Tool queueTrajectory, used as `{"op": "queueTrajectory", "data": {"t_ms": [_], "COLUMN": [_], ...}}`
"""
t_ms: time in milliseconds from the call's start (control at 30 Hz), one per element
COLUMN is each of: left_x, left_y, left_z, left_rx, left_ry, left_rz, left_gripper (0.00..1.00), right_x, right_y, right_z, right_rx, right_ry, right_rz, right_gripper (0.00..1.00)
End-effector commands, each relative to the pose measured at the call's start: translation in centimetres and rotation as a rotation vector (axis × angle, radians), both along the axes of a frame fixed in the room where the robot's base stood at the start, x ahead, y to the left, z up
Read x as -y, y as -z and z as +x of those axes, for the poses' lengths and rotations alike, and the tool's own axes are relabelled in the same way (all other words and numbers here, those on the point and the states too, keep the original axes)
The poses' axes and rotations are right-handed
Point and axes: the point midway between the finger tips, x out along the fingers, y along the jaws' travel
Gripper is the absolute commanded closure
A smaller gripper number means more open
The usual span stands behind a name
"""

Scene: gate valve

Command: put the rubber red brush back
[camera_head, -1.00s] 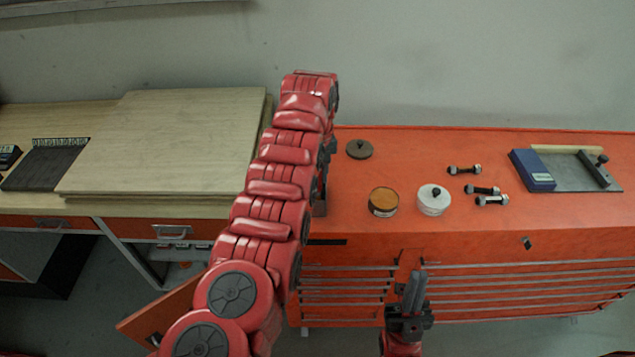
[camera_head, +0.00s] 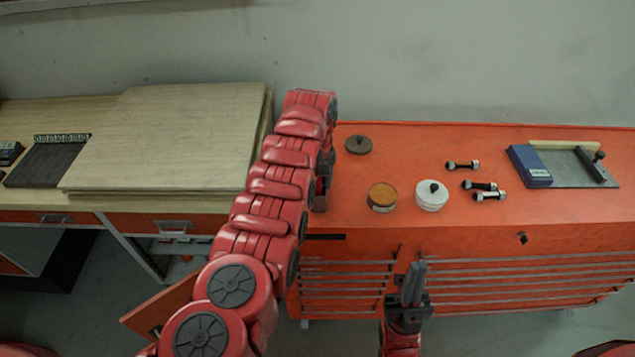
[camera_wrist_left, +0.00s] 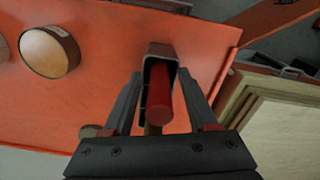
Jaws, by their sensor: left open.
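The red brush shows in the left wrist view as a red cylinder (camera_wrist_left: 160,98), with a grey metal bracket (camera_wrist_left: 160,52) around its upper end. My left gripper (camera_wrist_left: 162,78) is open, with one finger on each side of the red cylinder and bracket. I cannot tell whether the fingers touch them. In the head view my left gripper (camera_head: 322,188) is over the left end of the orange cabinet top, and my arm hides the brush. My right gripper (camera_head: 413,278) is in front of the cabinet's drawers, away from the brush; its jaw gap is unclear.
The orange cabinet top (camera_head: 380,230) carries a brown-topped tin (camera_head: 382,197), a white lidded tin (camera_head: 431,195), a dark round lid (camera_head: 358,145), several bolts (camera_head: 480,185) and a blue box (camera_head: 528,166) on a grey plate. A wooden bench (camera_head: 170,135) stands to the left.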

Motion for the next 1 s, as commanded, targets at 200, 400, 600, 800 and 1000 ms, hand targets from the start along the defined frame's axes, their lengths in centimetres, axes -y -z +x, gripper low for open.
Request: {"op": "queueTrajectory", "data": {"t_ms": [200,400,600,800,1000], "left_x": [0.1,0.1,0.0,-0.1,0.0], "left_y": [-0.6,-3.7,-8.2,-11.1,-12.1], "left_z": [0.0,0.2,0.0,0.1,0.0], "left_rx": [0.001,0.009,0.002,0.003,0.000], "left_ry": [0.001,0.000,0.000,0.000,0.000], "left_rz": [0.000,-0.003,-0.004,-0.003,-0.001], "left_gripper": [0.42,0.42,0.42,0.42,0.42], "right_x": [0.0,0.0,0.0,0.0,0.0], "right_y": [-0.2,1.8,3.5,3.1,2.9], "right_z": [0.0,0.0,0.0,0.0,0.0], "right_rx": [0.000,0.000,0.000,0.000,0.000], "right_ry": [0.000,0.000,0.000,0.000,0.000], "right_rz": [0.000,0.000,0.000,0.000,0.000], "right_gripper": [1.00,1.00,1.00,1.00,1.00]}}
